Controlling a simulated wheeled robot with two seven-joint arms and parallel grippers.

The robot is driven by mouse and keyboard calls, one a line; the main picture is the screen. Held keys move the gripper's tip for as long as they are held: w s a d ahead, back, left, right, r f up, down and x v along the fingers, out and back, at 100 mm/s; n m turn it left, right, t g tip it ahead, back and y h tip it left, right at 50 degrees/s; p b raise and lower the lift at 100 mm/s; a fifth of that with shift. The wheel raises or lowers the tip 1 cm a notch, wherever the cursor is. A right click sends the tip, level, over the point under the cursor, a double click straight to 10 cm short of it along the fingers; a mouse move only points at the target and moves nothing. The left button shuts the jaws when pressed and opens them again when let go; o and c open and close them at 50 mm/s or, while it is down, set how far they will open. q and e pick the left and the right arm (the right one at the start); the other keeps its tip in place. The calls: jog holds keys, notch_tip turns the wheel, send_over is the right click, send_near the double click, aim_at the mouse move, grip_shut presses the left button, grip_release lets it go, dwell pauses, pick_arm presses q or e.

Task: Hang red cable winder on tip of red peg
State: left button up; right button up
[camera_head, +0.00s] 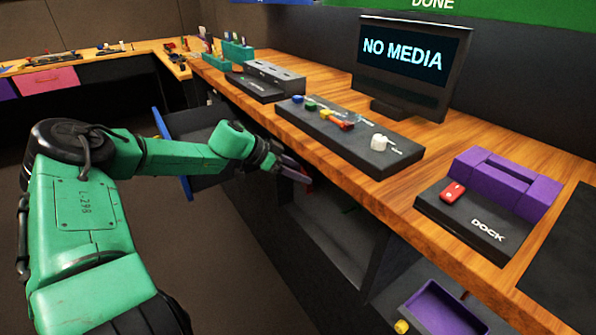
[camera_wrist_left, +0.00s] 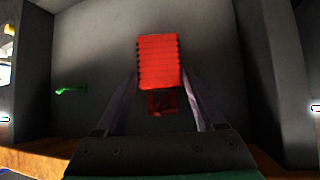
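The red cable winder (camera_wrist_left: 159,62) is a bright red ribbed block in the left wrist view. A darker red part (camera_wrist_left: 162,103) shows just below it; I cannot tell whether this is part of the winder or the red peg. My left gripper (camera_wrist_left: 160,80) has one finger along each side of the winder and appears shut on it. In the head view my left gripper (camera_head: 296,172) reaches under the table's front edge, with a bit of red (camera_head: 309,187) at its fingertips. The red peg cannot be clearly made out. My right gripper is not in view.
A green peg (camera_wrist_left: 70,90) sticks out of the grey wall, left of the winder. A yellow piece (camera_wrist_left: 9,29) is at the far left. The wooden table edge (camera_head: 345,185) lies above the dark recess (camera_head: 335,235). An open blue-edged drawer (camera_head: 187,187) is beside my arm.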

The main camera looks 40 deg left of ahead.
pick_arm(q)
jog(key=o, duration=0.3)
jog(key=shift+s+a+r, duration=0.1)
jog(key=shift+r, duration=0.15)
jog(key=p+v, duration=0.3)
jog(key=shift+r, duration=0.2)
jog(key=p+v, duration=0.1)
jog(key=v, duration=0.9)
jog(key=shift+s+a, duration=0.15)
jog(key=shift+s, duration=0.25)
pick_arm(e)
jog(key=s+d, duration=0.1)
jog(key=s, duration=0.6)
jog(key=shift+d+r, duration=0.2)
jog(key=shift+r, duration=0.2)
